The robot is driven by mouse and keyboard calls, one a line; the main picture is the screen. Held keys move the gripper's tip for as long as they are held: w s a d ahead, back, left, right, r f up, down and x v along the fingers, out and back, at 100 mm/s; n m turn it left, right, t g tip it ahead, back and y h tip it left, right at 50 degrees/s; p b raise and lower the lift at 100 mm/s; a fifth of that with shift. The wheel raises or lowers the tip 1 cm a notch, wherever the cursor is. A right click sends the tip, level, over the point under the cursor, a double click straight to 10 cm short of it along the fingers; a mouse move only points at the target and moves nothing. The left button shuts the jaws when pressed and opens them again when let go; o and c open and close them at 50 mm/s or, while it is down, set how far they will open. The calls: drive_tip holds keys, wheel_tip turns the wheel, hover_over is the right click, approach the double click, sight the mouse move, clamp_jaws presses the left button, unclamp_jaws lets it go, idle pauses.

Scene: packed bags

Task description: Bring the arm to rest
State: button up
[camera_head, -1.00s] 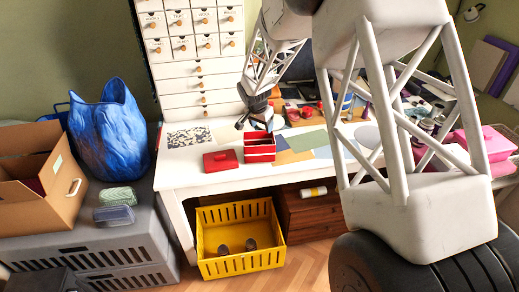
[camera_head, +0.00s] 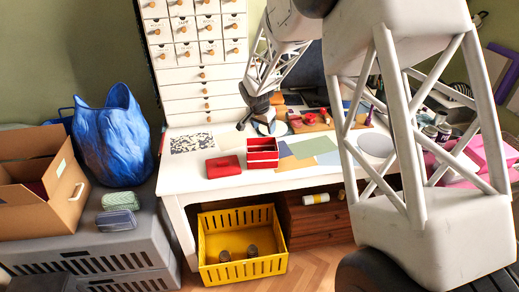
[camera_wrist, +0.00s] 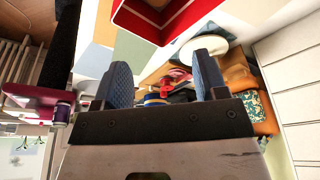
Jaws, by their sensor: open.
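My gripper (camera_head: 260,125) hangs over the white desk, just behind an open red-and-white box (camera_head: 262,158). In the wrist view, my gripper (camera_wrist: 164,84) shows two blue fingers spread apart with nothing held between them. The red box (camera_wrist: 160,20) shows at the top of the wrist view, apart from the fingers. A flat red block (camera_head: 223,166) lies on the desk left of the box.
A white drawer cabinet (camera_head: 204,88) stands behind the desk (camera_head: 200,187). A yellow crate (camera_head: 242,268) sits on the floor below. A blue bag (camera_head: 110,140) and cardboard box (camera_head: 68,208) stand at left on grey crates. Pink containers (camera_head: 480,158) are at right.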

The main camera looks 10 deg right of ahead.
drive_tip(key=s+d+r+n, duration=0.1)
drive_tip(key=s+r+n, duration=0.1)
drive_tip(key=s+r, duration=0.85)
drive_tip(key=s+r+n, duration=0.2)
drive_tip(key=s+r, duration=0.5)
drive_tip(key=s, duration=0.6)
drive_tip(key=s+r+n+y, duration=0.2)
drive_tip(key=s+n, duration=0.2)
drive_tip(key=s, duration=2.2)
drive_tip(key=shift+s+a+n, duration=0.15)
drive_tip(key=shift+s+n, duration=0.15)
drive_tip(key=shift+n, duration=0.1)
